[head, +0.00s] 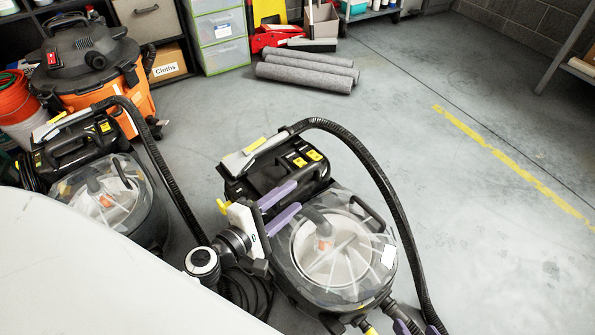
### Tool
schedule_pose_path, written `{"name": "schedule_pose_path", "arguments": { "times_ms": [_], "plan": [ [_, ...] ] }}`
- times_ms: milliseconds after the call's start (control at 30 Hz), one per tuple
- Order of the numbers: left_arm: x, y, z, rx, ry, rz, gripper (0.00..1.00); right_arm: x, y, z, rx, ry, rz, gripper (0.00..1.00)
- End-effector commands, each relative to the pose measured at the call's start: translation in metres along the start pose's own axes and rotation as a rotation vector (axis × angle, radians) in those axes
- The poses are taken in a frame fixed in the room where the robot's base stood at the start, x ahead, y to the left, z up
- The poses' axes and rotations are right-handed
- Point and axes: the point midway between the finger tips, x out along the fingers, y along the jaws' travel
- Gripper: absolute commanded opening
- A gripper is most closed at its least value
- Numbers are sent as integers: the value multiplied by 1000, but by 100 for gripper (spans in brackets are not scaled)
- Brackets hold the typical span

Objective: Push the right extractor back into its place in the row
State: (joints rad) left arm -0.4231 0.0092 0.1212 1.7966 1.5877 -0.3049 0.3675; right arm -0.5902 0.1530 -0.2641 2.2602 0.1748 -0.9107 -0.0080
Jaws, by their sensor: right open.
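The right extractor (342,265) stands upright on the floor in the middle of the head view, with a clear domed tank, a black rear body and a black hose arching over its right side. My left gripper (297,197) reaches over its left side. Its two purple fingers are apart, by the rear body and tank, and I see nothing clamped between them; whether they touch is unclear. My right gripper (403,327) shows only as a bit of purple at the bottom edge, by the extractor's front; the rest is out of frame. The left extractor (108,192) stands further left.
An orange and black vacuum (95,65) stands behind the left extractor. Grey rolls (308,74) lie on the floor at the back, near shelves and drawers (220,40). A white surface (80,280) covers the lower left. The floor right of the extractor, with a yellow line (510,160), is clear.

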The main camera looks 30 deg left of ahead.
Motion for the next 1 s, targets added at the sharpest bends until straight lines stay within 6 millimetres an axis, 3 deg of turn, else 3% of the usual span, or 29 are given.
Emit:
{"name": "schedule_pose_path", "arguments": {
  "times_ms": [100, 200, 367, 700, 1000],
  "plan": [
    [-2, -1, -30, -143, 91, 31, 39, -1, 1, 1, -1, -3, 5, 43],
    [1, -2, -41, -191, 122, 43, 39, -1, 2, 1, -2, -4, 7, 43],
    [20, 0, -44, -198, 125, 45, 39, -1, 2, 1, 0, -2, 9, 43],
    [80, 0, -52, -195, 124, 44, 39, 2, 1, 3, -6, -12, 2, 43],
    [99, 1, -54, -194, 124, 43, 39, 4, -1, 5, -12, -28, -6, 43]
  ]
}}
